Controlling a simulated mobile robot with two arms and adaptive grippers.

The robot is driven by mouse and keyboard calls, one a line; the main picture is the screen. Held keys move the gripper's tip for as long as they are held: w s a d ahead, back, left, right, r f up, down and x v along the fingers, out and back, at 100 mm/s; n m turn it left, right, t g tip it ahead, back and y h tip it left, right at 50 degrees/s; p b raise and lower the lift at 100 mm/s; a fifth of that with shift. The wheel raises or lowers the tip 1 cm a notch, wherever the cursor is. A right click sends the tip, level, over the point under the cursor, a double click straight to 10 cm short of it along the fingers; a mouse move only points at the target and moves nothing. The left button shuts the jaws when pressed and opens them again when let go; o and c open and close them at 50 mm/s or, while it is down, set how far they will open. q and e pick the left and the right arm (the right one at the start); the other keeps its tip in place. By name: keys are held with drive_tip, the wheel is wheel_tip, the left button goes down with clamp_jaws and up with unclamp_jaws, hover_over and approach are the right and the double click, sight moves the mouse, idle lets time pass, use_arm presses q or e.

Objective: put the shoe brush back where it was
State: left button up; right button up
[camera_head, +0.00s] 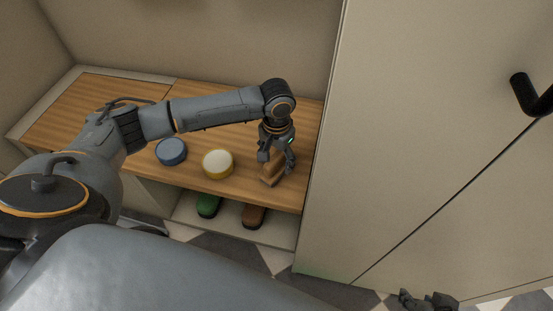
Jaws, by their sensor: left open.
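The shoe brush (269,179), a tan wooden block, is on the wooden bench top (235,128) near its right end. My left gripper (276,168) points down over the brush with its fingers apart around it. The fingers hide part of the brush, and I cannot tell whether they touch it. My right gripper (428,301) shows at the bottom edge, low in front of the cabinet and far from the brush. It is partly cut off, and its opening is unclear.
A blue round tin (171,151) and a yellow tin with a pale lid (218,163) stand left of the brush. A green item (208,206) and a brown item (253,216) are on the lower shelf. A tall cabinet (420,130) with a black handle (526,95) closes off the right.

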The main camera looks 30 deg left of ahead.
use_arm(q)
wheel_tip(320, 180, up, 3)
drive_tip(key=shift+r+p, duration=0.15)
drive_tip(key=shift+p, duration=0.45)
wheel_tip(320, 180, up, 4)
drive_tip(key=shift+r+p, duration=0.1)
drive_tip(key=shift+p, duration=0.65)
use_arm(e)
drive_tip(key=s+d+r+g, duration=0.1)
drive_tip(key=s+r+g, duration=0.1)
drive_tip(key=s, duration=0.2)
use_arm(q)
wheel_tip(320, 180, up, 3)
drive_tip(key=shift+r+p, duration=0.1)
drive_tip(key=shift+p, duration=0.35)
drive_tip(key=shift+r, duration=0.3)
use_arm(e)
drive_tip(key=shift+x, duration=2.7)
use_arm(q)
drive_tip(key=shift+f, duration=0.1)
use_arm(e)
drive_tip(key=shift+s+d+f, duration=0.1)
drive_tip(key=shift+s, duration=0.05)
